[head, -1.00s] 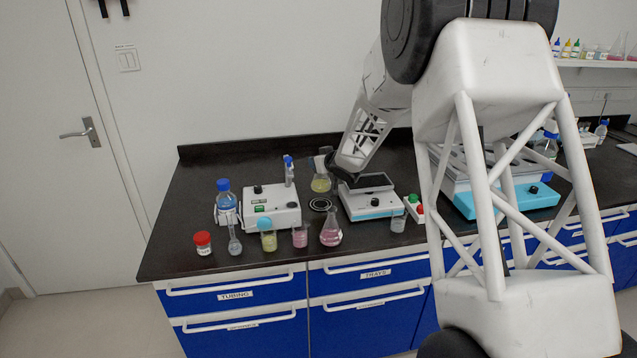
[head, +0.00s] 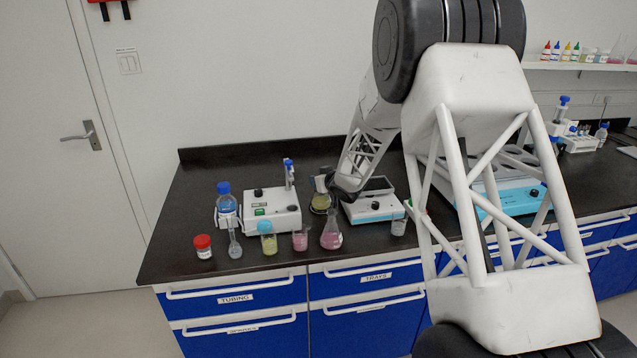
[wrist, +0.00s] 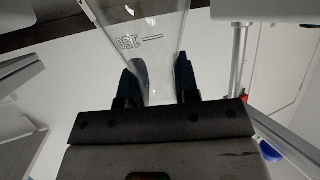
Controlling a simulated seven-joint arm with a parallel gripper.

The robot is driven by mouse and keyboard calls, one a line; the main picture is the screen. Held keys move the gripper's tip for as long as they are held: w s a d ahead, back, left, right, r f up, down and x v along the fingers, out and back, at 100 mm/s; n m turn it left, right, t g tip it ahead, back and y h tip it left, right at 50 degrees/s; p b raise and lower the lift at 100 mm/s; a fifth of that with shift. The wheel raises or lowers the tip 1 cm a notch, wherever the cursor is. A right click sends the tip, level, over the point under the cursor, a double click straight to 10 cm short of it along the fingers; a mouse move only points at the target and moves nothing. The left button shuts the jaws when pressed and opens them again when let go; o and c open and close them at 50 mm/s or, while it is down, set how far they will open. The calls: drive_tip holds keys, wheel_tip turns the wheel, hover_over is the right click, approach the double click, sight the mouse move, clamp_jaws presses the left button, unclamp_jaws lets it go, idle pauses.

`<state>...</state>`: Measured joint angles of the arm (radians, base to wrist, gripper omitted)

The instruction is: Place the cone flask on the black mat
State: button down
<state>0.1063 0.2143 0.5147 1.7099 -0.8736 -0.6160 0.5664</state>
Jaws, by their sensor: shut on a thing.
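The cone flask (head: 320,203) holds yellow liquid and stands roughly upright at the middle of the bench, left of the teal-fronted device. My gripper (head: 328,182) is shut on its neck. In the wrist view the flask's clear glass (wrist: 140,35), with a "150" mark, runs between my two dark fingers (wrist: 158,82). The round black mat cannot be made out now. The flask covers the spot where it lay. I cannot tell whether the flask's base touches the mat or hangs just above it.
In front stand a pink-filled flask (head: 331,236), a pink beaker (head: 300,240) and a blue-capped yellow bottle (head: 268,243). A white boxy device (head: 270,212) is on the left. The teal-fronted device (head: 374,210) is close on the right.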

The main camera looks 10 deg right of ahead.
drive_tip(key=shift+f, duration=0.35)
drive_tip(key=shift+f, duration=0.1)
drive_tip(key=c, duration=0.8)
unclamp_jaws()
drive_tip(key=shift+c, duration=0.2)
drive_tip(key=v, duration=1.2)
drive_tip(key=shift+s, duration=0.1)
